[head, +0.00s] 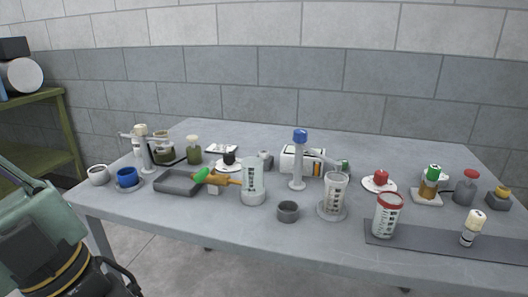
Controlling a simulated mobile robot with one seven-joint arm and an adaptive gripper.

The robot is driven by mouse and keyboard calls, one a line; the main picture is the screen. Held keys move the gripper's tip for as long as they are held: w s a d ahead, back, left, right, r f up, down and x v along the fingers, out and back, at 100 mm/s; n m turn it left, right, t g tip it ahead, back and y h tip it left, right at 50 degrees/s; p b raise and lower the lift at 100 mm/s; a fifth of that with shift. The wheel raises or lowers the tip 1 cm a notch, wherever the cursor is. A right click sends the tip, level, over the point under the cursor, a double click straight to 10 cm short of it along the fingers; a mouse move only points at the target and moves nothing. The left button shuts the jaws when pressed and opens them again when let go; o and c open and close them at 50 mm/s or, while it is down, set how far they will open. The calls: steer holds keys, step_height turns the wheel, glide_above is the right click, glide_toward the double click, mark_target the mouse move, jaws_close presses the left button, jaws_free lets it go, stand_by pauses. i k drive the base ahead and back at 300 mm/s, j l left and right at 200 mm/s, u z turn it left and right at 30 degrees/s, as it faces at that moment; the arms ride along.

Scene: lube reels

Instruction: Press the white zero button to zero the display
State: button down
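I cannot make out a white zero button for certain. A white box (290,160) with dark and yellow marks on its face stands at the middle of the table, partly behind a grey post with a blue cap (299,160). A small flat white-edged panel (221,148) with a dark face lies at the back left. Whether either is the display is too small to tell. My arm shows at the lower left, in front of the table and apart from these things. My gripper's fingertips are not seen.
The grey table (350,144) is crowded along its front half. Clear measuring jugs (252,180), a grey tray (178,184), a red knob on a white dish (381,177) and a red-lidded container (387,216) stand there. The back strip is mostly clear. A green shelf (42,106) is at far left.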

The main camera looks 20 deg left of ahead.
mark_target(263, 154)
steer(key=u, duration=2.25)
steer(key=k+l, duration=0.1)
steer(key=l, duration=0.3)
steer(key=k+l, duration=0.15)
steer(key=l, duration=0.3)
steer(key=k+l, duration=0.1)
steer(key=l, duration=0.3)
steer(key=k+l, duration=0.15)
steer(key=l, duration=0.3)
